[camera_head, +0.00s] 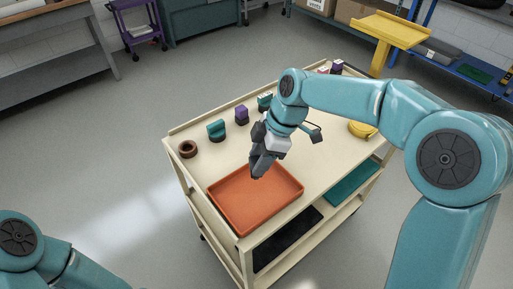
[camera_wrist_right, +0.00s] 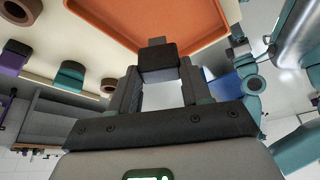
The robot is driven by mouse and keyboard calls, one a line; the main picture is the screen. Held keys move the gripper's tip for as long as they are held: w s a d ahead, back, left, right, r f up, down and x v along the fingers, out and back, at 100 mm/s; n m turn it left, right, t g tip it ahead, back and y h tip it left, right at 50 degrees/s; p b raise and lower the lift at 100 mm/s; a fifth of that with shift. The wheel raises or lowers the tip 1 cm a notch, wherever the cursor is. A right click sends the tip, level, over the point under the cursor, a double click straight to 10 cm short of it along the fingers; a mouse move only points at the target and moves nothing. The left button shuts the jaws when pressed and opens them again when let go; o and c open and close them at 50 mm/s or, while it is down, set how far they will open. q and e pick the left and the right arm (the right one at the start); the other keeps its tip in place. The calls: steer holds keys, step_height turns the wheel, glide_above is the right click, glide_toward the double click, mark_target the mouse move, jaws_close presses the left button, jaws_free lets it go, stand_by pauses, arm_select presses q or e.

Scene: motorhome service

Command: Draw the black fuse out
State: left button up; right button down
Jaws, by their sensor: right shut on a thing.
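My right gripper (camera_head: 262,160) is over the far edge of the orange tray (camera_head: 243,228) on the cream cart. It is shut on a small black block, the black fuse (camera_wrist_right: 157,58), which sits between the fingertips in the right wrist view. In the head view the fuse is hard to tell from the dark fingers. My left gripper is out of view; only part of my left arm shows at lower left.
On the cart top (camera_head: 205,165) stand a brown ring (camera_head: 188,149), a teal block (camera_head: 216,130), a purple block (camera_head: 241,115) and a yellow round thing (camera_head: 362,129). The tray looks empty. A yellow stand (camera_head: 390,30) is behind the cart. Open floor lies left.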

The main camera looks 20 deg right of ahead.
steer(key=shift+w+a, duration=0.15)
steer(key=shift+s+f+b, duration=0.15)
steer(key=shift+s+b, duration=0.15)
steer(key=shift+s, duration=0.1)
steer(key=shift+f, duration=0.35)
step_height(320, 180, down, 5)
steer(key=b, duration=0.4)
steer(key=shift+s, duration=0.1)
steer(key=shift+w+f, duration=0.2)
steer(key=shift+f, duration=0.1)
steer(key=shift+s+r, duration=0.1)
